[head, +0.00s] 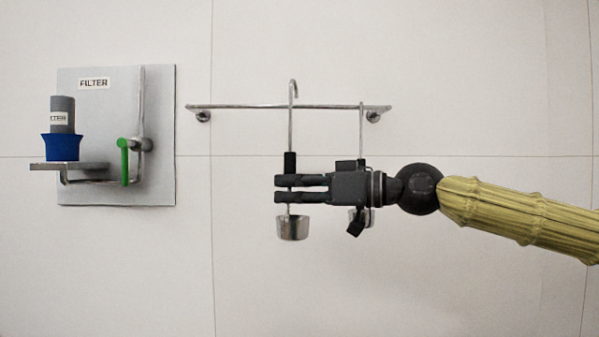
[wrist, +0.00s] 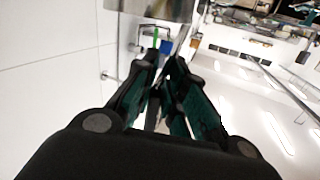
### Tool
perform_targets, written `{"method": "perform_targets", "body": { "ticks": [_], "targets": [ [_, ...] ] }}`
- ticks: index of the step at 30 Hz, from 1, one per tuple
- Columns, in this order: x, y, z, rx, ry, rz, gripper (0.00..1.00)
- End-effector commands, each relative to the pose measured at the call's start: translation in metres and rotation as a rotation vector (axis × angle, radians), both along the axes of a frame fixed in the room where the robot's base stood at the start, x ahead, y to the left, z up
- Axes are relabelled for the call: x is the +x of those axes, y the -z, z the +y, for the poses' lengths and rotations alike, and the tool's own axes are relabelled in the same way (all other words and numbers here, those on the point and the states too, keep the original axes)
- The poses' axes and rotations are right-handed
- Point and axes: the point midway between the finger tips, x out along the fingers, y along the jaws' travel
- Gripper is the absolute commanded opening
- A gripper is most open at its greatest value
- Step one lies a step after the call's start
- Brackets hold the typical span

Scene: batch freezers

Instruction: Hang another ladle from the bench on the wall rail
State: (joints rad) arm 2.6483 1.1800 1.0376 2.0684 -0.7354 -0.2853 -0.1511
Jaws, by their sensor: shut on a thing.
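My gripper (head: 282,188) is shut on the handle of a ladle (head: 292,228), which has a steel cup at the bottom, a black grip and a hooked top. The ladle is upright, and its hook stands above the wall rail (head: 245,106). I cannot tell whether the hook is in front of the rail or over it. A second ladle (head: 361,130) hangs at the rail's right part, its lower half mostly hidden behind my gripper. In the wrist view my gripper's fingers (wrist: 165,75) close together, with a large steel cup surface (wrist: 155,8) at the top edge.
A grey panel (head: 100,190) marked FILTER is on the wall at the left, with a green-handled lever (head: 124,160), a shelf (head: 75,167) and a blue cup-like part (head: 62,148). The rail's left part is bare. The bench is not in the head view.

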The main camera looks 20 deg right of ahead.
Motion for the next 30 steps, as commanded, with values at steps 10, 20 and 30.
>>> {"method": "perform_targets", "body": {
  "ticks": [10,20,30],
  "targets": [
    [-0.018,-0.024,-0.011,-0.004,-0.01,-0.003,0.0],
    [0.0,-0.024,-0.016,-0.002,-0.01,0.0,0.0],
    [0.02,-0.023,-0.021,-0.003,-0.009,-0.001,0.0]
  ]
}}
